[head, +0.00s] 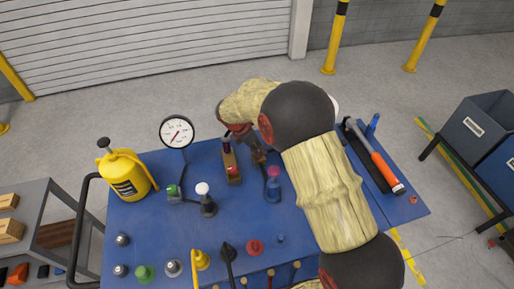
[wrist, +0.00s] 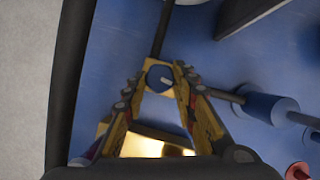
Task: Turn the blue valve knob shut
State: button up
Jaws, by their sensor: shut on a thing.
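The blue valve knob (wrist: 158,80) is round with a pale mark on its face, and it shows in the wrist view on a brass-coloured body. My gripper (wrist: 163,83) has one finger on each side of the knob and is shut on it. In the head view, my gripper (head: 243,140) reaches down over the back middle of the blue table. My own arm and gripper hide the knob there, so its turn angle cannot be read from that view.
On the blue table (head: 140,222), a gauge (head: 177,132) and yellow canister (head: 127,176) stand left. A brass block with a red part (head: 232,168) and a blue cylinder (head: 273,188) are close by. An orange-handled tool (head: 382,165) lies right. Several knobs line the front.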

jog(key=m+p, duration=0.1)
jog(key=m+g+p, duration=0.1)
jog(key=m, duration=0.1)
jog(key=shift+w+a+r, duration=0.1)
jog(key=shift+w+r, duration=0.05)
jog(key=shift+w, duration=0.05)
jog(key=m+g+p, duration=0.1)
jog(key=m, duration=0.1)
jog(key=m+g+p, duration=0.1)
jog(key=m, duration=0.2)
jog(key=shift+w+h, duration=0.2)
jog(key=shift+h, duration=0.1)
jog(key=m, duration=0.2)
jog(key=m+g+p, duration=0.1)
jog(key=m, duration=0.1)
jog(key=shift+w+m+g+y+p, duration=0.15)
jog(key=shift+m+g+y+p, duration=0.15)
jog(key=shift+y, duration=0.1)
jog(key=shift+w+m+g+y, duration=0.1)
jog(key=shift+m+g+y, duration=0.45)
jog(key=shift+m, duration=1.45)
jog(key=o, duration=1.1)
jog(key=shift+o, duration=0.3)
jog(key=shift+d, duration=0.2)
jog(key=v, duration=1.1)
jog(key=shift+w+r, duration=0.3)
